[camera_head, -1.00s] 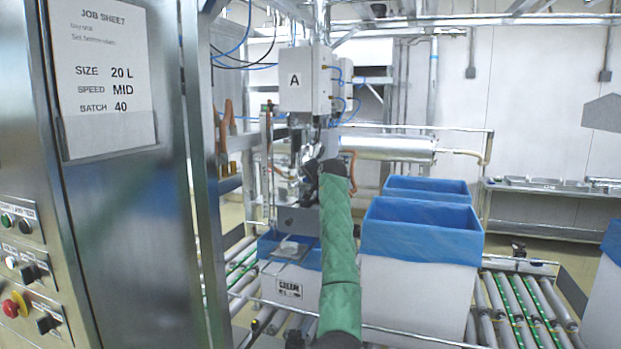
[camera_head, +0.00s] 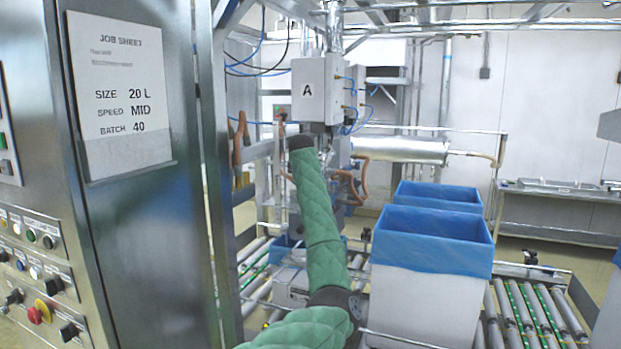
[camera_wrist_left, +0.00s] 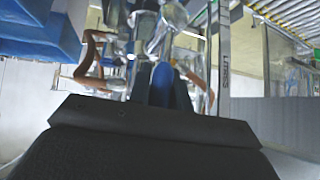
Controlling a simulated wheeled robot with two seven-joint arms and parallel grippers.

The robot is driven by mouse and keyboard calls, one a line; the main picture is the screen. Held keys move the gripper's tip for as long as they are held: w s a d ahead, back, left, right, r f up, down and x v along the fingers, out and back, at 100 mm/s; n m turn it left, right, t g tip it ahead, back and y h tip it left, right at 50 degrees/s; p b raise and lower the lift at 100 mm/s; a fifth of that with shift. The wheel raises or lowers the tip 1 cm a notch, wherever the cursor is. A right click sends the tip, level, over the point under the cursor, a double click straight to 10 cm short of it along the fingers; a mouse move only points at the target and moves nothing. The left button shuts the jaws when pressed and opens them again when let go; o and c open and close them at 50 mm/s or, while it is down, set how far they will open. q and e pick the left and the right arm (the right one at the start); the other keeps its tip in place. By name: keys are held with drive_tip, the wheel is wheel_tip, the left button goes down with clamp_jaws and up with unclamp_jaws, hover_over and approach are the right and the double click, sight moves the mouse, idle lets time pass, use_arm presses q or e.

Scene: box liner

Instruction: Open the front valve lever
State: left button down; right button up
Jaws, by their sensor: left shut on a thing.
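The filling head marked A (camera_head: 311,90) hangs above the roller conveyor. My left arm, in a green sleeve, reaches up in front of it, hiding much of the valve area below the box and my left gripper in the head view. In the left wrist view my left gripper (camera_wrist_left: 166,92) is shut on a blue-ended lever (camera_wrist_left: 162,76), which sits between its dark fingers. Shiny valve pipework stands just beyond the lever. I cannot tell which way the lever is turned. My right gripper is not in view.
A white box with a blue liner (camera_head: 432,240) stands right of my arm, another behind it. A smaller lined box (camera_head: 291,287) is partly hidden by my arm. A steel cabinet with a job sheet (camera_head: 121,95) and buttons stands close on the left. Frame rails surround the conveyor.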

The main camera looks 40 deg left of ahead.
use_arm(q)
drive_tip(key=shift+a+f+h, duration=0.1)
drive_tip(key=shift+a+h, duration=0.3)
drive_tip(key=shift+h, duration=0.2)
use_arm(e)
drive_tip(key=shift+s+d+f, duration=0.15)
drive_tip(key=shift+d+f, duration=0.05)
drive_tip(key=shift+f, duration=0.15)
use_arm(q)
drive_tip(key=shift+s+n, duration=0.1)
drive_tip(key=shift+n, duration=0.2)
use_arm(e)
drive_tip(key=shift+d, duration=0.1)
use_arm(q)
drive_tip(key=c, duration=1.3)
unclamp_jaws()
drive_tip(key=shift+a, duration=0.1)
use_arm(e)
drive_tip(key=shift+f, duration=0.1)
use_arm(q)
drive_tip(key=shift+s, duration=0.1)
drive_tip(key=b+v, duration=0.3)
drive_tip(key=v, duration=0.4)
drive_tip(key=shift+s+r, duration=0.2)
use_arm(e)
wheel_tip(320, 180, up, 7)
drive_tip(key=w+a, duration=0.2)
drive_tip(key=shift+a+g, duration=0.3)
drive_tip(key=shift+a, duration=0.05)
